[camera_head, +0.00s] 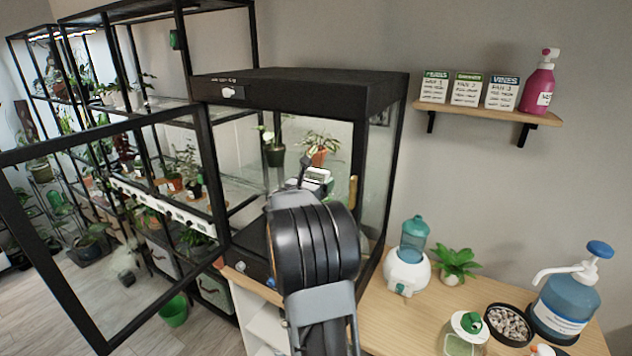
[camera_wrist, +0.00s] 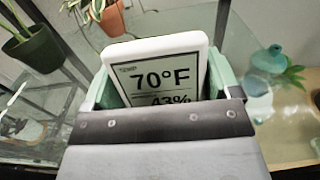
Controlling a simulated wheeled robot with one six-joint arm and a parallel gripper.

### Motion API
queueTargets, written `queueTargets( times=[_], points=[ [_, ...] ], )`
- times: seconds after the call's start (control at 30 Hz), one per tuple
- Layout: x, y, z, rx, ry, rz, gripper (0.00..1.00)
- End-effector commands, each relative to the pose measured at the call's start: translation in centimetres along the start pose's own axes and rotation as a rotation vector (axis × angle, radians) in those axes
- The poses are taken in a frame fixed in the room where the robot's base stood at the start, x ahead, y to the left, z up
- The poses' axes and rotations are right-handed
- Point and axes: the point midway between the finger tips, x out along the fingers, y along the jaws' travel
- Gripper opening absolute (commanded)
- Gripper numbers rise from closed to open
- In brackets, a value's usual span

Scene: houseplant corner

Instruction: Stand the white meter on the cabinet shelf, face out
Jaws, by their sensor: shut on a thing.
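The white meter (camera_wrist: 155,75) is held in my gripper (camera_wrist: 160,92); its grey display reads 70°F and 43% and faces the wrist camera. The green jaws press on its left and right sides, and its lower part is hidden behind my gripper. In the head view the meter (camera_head: 318,175) shows small beyond my arm, at the open front of the black glass cabinet (camera_head: 300,82). The cabinet's door (camera_head: 105,145) is swung open to the left. I cannot tell whether the meter touches the shelf, since my arm hides that part.
Potted plants hang or stand inside the cabinet, one in a dark pot (camera_head: 275,157) and one in a terracotta pot (camera_head: 318,157). The wooden table at right holds a humidifier (camera_head: 408,268), a small plant (camera_head: 454,263), a pebble bowl (camera_head: 508,324) and a blue pump bottle (camera_head: 566,303).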

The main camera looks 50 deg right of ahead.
Motion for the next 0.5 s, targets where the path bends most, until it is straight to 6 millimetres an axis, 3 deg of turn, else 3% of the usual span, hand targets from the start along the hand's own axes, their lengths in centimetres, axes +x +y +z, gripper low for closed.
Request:
queueTargets(
  times=[0.23,0.27,0.43,0.5],
  points=[
    [0.01,0.01,-0.36,0.000,0.000,0.000,0.58],
    [0.01,0.01,-0.36,0.000,0.000,0.000,0.84],
    [0.01,0.01,-0.25,0.000,0.001,0.000,1.00],
    [0.01,0.01,-0.25,0.000,0.001,0.000,1.00]
  ],
)
